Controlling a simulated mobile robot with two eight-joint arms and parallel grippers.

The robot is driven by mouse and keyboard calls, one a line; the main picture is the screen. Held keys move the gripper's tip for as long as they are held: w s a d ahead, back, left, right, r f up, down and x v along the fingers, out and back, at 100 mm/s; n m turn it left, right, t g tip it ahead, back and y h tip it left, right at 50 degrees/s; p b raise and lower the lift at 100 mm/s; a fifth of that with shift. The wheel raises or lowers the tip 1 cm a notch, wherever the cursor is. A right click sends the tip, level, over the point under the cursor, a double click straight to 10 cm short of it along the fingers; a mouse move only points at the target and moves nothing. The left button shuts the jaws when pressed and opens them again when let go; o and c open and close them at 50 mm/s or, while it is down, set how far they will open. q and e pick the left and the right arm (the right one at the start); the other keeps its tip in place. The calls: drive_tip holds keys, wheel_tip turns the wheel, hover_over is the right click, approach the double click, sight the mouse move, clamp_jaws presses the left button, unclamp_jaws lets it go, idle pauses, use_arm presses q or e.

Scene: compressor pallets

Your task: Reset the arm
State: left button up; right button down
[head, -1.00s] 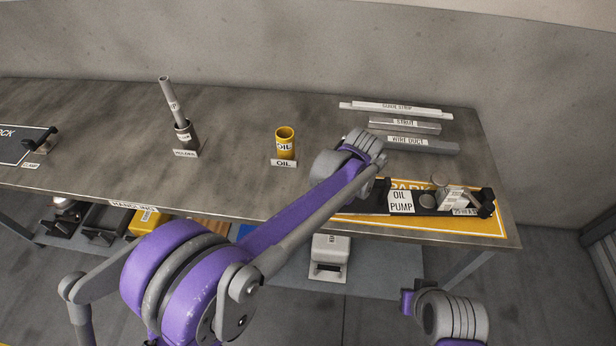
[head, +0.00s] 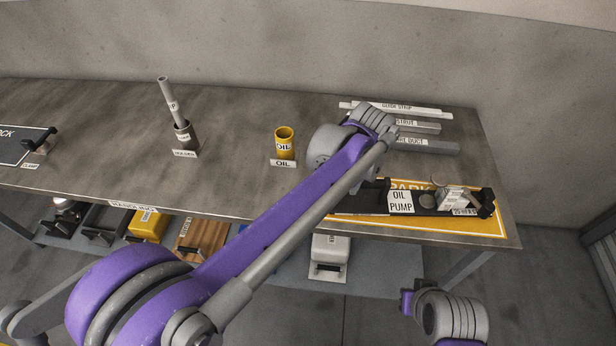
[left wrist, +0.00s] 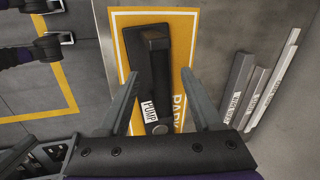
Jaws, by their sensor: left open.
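My left arm crosses the head view from the lower left to the right end of the bench. Its gripper is hidden behind the arm there. In the left wrist view my left gripper (left wrist: 161,74) is open, its two fingers apart and empty. Below them lies the black oil pump (left wrist: 155,62), with its label between the fingers in the picture. The pump (head: 428,200) rests on the yellow-edged park mat (head: 470,232). A grey and purple part of my own body shows at the lower right; my right gripper is not in view.
The guide strip (head: 420,111), strut (head: 425,127) and wire duct (head: 440,147) lie behind the pump. A yellow oil can (head: 285,146) and a holder (head: 184,138) with a rod stand on the bench (head: 230,120). A clamp (head: 38,142) sits at left. Several items lie below.

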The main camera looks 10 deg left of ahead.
use_arm(q)
drive_tip(key=s+a+r+n+p, duration=0.1)
drive_tip(key=s+a+r+n, duration=0.1)
drive_tip(key=s+a+n, duration=0.4)
drive_tip(key=s+a+r+n+p, duration=0.25)
drive_tip(key=s+a, duration=0.25)
drive_tip(key=a, duration=0.3)
drive_tip(key=s+a+f+n+t, duration=0.1)
drive_tip(key=s+a+f+n, duration=0.1)
drive_tip(key=s+a+n, duration=0.2)
drive_tip(key=s+a+f+n+t+p, duration=0.1)
drive_tip(key=s+a+f+n, duration=0.2)
drive_tip(key=s, duration=0.5)
drive_tip(key=shift+s+a+f+n, duration=0.15)
drive_tip(key=shift+s+a+n, duration=0.1)
drive_tip(key=shift+a+n, duration=0.3)
drive_tip(key=shift+d, duration=0.1)
